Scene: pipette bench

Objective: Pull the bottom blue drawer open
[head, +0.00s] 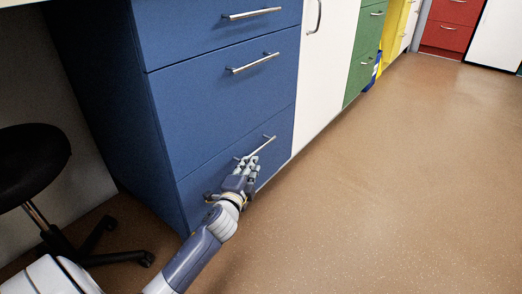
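The bottom blue drawer (275,158) is the lowest front of the blue cabinet, just above the floor. Its front looks flush with the cabinet, so it appears shut. Its silver bar handle (266,144) slants across the front. My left gripper (246,163) is at the lower left end of this handle, with its fingers overlapping the bar in the head view. The gripper hides part of the handle and the drawer front. Whether the fingers touch or close around the bar cannot be told. My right gripper is not in view.
Two more blue drawers with silver handles (254,63) are above, both shut. A black stool (33,160) with a wheeled base stands at the left. White, green (363,68), yellow and red cabinets continue to the right. The brown floor (390,180) in front is clear.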

